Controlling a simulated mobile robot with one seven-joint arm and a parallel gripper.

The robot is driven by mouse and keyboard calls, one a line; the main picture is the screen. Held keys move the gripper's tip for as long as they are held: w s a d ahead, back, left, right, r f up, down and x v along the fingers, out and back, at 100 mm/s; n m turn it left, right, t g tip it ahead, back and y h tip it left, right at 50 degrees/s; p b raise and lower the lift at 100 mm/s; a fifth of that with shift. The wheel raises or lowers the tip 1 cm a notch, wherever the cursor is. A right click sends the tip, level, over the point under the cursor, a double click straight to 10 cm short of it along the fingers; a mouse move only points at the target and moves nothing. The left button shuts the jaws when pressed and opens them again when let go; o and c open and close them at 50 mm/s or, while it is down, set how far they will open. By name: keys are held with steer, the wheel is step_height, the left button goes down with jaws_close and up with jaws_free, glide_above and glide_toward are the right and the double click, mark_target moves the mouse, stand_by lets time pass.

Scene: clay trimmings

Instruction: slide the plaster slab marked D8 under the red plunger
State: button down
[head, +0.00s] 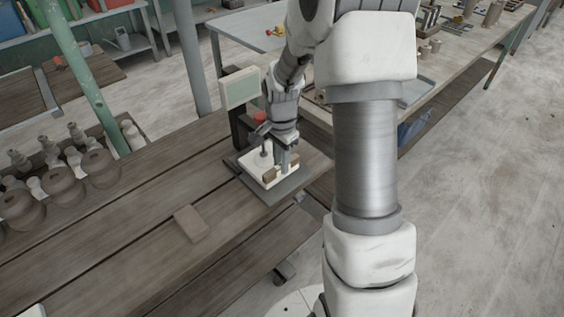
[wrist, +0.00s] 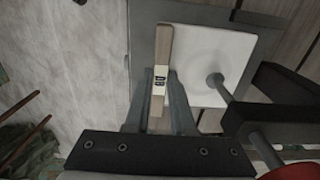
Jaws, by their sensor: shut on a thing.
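The plaster slab (wrist: 208,50) is a white square plate with a wooden bar (wrist: 164,45) along one edge. The bar bears a white label reading D8. My gripper (wrist: 161,76) is shut on this bar, one finger on each side. In the head view my gripper (head: 284,164) is low over the slab (head: 263,181) on the testing stand. The plunger's red part (wrist: 285,150) is at the lower right of the wrist view. Its grey rod ends in a round foot (wrist: 215,80) over the slab; I cannot tell whether they touch.
The stand's grey base plate (head: 284,193) sits near the bench's right edge, with a pale panel (head: 240,88) behind it. A brown block (head: 191,223) lies on the bench to the left.

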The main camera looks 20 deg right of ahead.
steer(key=shift+w, duration=0.2)
steer(key=shift+w+a+f, duration=0.15)
steer(key=shift+w+a, duration=0.05)
steer(key=shift+w, duration=0.15)
steer(key=c, duration=0.7)
jaws_free()
